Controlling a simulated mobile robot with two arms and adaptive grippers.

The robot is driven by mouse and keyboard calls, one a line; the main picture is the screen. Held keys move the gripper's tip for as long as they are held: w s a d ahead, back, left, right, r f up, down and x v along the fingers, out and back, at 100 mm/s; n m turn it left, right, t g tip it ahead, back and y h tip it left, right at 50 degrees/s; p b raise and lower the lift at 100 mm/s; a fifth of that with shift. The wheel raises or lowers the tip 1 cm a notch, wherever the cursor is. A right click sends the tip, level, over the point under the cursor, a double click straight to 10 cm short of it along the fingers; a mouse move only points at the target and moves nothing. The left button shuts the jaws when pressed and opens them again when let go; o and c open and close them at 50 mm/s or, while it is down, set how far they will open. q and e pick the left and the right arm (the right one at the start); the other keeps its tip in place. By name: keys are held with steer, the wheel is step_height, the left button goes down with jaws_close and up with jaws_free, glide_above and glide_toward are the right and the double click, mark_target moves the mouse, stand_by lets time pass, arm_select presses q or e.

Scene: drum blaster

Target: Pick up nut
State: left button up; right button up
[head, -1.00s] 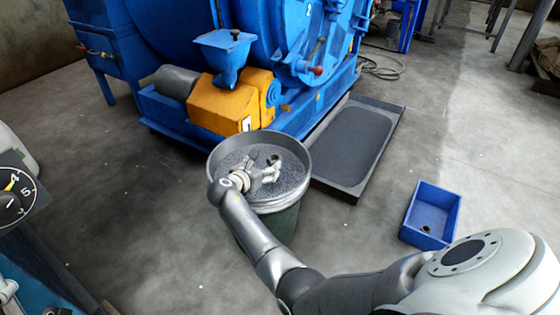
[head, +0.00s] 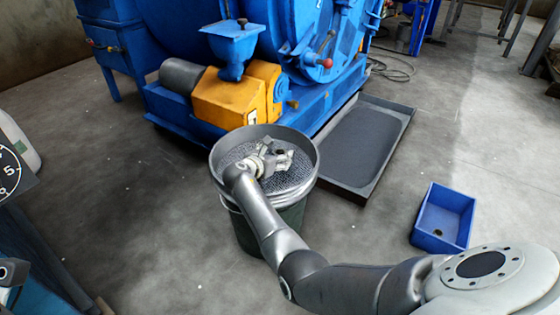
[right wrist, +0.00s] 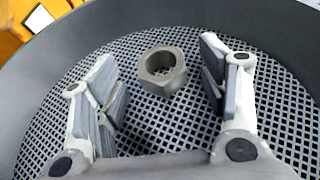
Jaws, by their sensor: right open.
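A grey hexagonal nut (right wrist: 162,70) lies on the mesh of a round sieve (right wrist: 290,50). In the right wrist view it sits between the fingertips of my open right gripper (right wrist: 160,78), with a gap on both sides and no finger touching it. In the head view my right gripper (head: 277,156) is down inside the sieve (head: 312,165), and the nut shows only as a small dark spot (head: 281,152) partly hidden by the fingers. My left gripper is not in view.
The sieve sits on a dark green bin (head: 285,225). A blue machine with a yellow motor housing (head: 225,97) stands behind it. A dark tray (head: 388,120) and a blue box (head: 443,215) with a small dark piece inside are on the floor to the right.

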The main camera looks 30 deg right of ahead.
steer(key=shift+b+x, duration=0.35)
steer(key=shift+x, duration=0.5)
